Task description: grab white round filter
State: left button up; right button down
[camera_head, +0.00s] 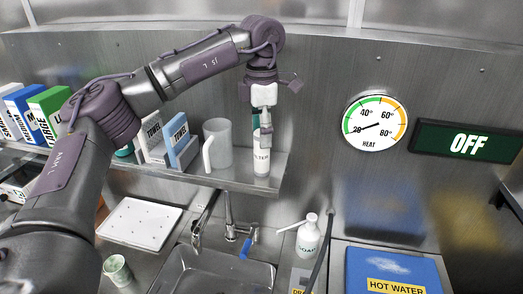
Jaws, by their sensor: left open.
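The white round filter (261,158) is an upright white cylinder with "FILTER" lettering, partly hidden. It stands near the right end of the metal shelf (240,183). My left gripper (265,132) points down over the filter's top, with its fingers in front of or around its upper part. It is open, and I cannot tell whether the fingers touch the filter. My right gripper is not in view.
A white mug (218,148) stands just left of the filter, with towel boxes (181,143) further left. Below are a sink (215,272), a faucet (229,220), a soap bottle (308,238) and a white tray (140,223). The shelf's right end is clear.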

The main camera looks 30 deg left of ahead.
pick_arm(q)
jog(key=c, duration=1.3)
grip_shut()
jog(key=shift+d+r, duration=0.1)
